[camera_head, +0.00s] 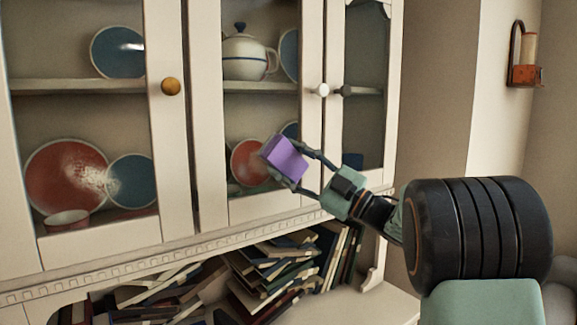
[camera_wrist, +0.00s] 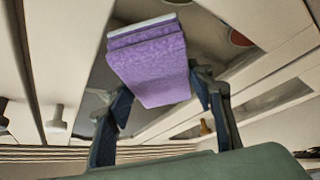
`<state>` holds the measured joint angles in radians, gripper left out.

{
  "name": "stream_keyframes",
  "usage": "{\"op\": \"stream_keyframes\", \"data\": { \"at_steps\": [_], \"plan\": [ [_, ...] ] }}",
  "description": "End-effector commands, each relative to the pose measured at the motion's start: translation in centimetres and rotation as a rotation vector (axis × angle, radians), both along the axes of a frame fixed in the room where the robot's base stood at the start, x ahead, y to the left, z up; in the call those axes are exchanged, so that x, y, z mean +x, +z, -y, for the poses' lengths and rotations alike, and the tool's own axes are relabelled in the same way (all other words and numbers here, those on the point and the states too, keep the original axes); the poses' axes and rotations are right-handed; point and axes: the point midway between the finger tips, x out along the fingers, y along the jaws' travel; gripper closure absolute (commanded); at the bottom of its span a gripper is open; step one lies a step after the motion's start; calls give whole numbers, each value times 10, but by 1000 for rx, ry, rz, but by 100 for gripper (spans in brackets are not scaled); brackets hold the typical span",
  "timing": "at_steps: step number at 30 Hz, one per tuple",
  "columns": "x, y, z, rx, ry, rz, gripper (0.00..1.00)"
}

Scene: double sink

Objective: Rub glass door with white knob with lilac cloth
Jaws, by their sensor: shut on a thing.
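The lilac cloth (camera_head: 284,158) is a folded, block-like pad held between the fingertips of my gripper (camera_head: 287,163). In the wrist view the cloth (camera_wrist: 150,68) shows a pale layer along its far edge, with one finger on each side. The glass door with the white knob (camera_head: 312,140) is the middle cabinet door and looks closed. Its white knob (camera_head: 321,90) is above and right of the cloth. The cloth is in front of the lower pane; I cannot tell whether it touches the glass. It hides part of a red plate behind the glass.
The left door has an orange-brown knob (camera_head: 171,86), and the right door has a dark knob (camera_head: 343,91). Plates and a white teapot (camera_head: 246,57) stand behind the glass. Several books (camera_head: 270,268) lie piled below. A wall sconce (camera_head: 525,55) hangs at right.

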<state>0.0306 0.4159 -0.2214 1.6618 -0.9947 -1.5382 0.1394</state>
Motion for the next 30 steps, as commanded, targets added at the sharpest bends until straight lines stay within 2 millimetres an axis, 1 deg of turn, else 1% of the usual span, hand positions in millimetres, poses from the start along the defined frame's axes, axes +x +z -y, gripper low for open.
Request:
{"op": "stream_keyframes", "data": {
  "at_steps": [1,9,20,30],
  "plan": [
    [-3,-3,-5,0,2,1,71],
    [-17,-2,-25,0,4,1,71],
    [-23,-2,-37,0,5,0,71],
    [-38,-2,-62,0,6,2,71]
  ]
}}
